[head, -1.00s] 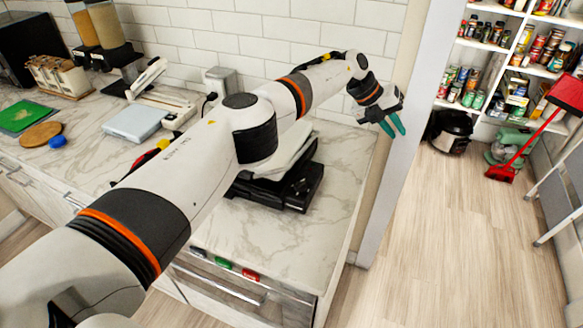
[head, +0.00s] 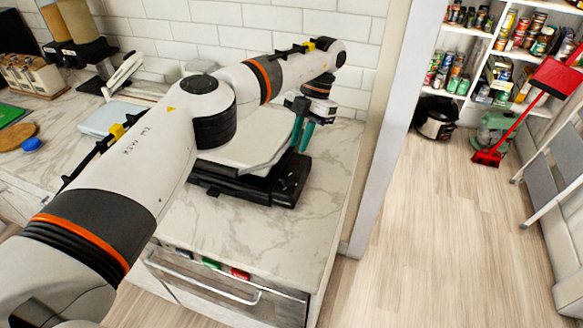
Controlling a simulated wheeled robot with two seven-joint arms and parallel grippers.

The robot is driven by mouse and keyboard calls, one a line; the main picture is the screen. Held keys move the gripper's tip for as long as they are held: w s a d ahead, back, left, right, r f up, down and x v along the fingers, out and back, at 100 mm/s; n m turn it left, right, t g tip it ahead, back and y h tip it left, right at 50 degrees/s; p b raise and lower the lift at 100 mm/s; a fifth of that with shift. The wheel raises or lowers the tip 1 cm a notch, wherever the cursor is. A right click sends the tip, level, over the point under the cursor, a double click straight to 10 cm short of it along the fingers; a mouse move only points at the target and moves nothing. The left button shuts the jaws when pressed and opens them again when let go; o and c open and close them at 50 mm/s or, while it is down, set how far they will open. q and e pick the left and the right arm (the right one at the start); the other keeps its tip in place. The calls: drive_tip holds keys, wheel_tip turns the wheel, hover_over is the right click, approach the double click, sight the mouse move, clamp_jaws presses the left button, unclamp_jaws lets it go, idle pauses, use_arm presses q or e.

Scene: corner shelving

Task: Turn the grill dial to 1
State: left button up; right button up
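The grill (head: 240,185), with a pale lid and a black base, sits on the marble counter. My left arm passes over it and hides its back left part. The dial cannot be made out clearly; a small mark shows on the black right end of the base. My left gripper (head: 302,146) has teal fingers pointing down, beside the grill's back right edge. A narrow gap shows between the fingers, and nothing is seen in them. Whether they touch the grill cannot be told. My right gripper is not in view.
The marble counter (head: 215,232) is bare in front of the grill. A drawer with a metal handle (head: 200,283) is below. A white scale-like device (head: 100,119) stands at left. A white wall edge (head: 385,150) rises right of the counter. A red broom (head: 510,130) leans at far right.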

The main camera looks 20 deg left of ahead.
sight(290, 175)
use_arm(q)
drive_tip(key=p+x, duration=0.2)
drive_tip(key=x, duration=0.5)
drive_tip(key=shift+s, duration=0.15)
drive_tip(key=shift+s+f+p, duration=0.1)
drive_tip(key=shift+f+p, duration=0.2)
drive_tip(key=shift+f, duration=0.15)
clamp_jaws()
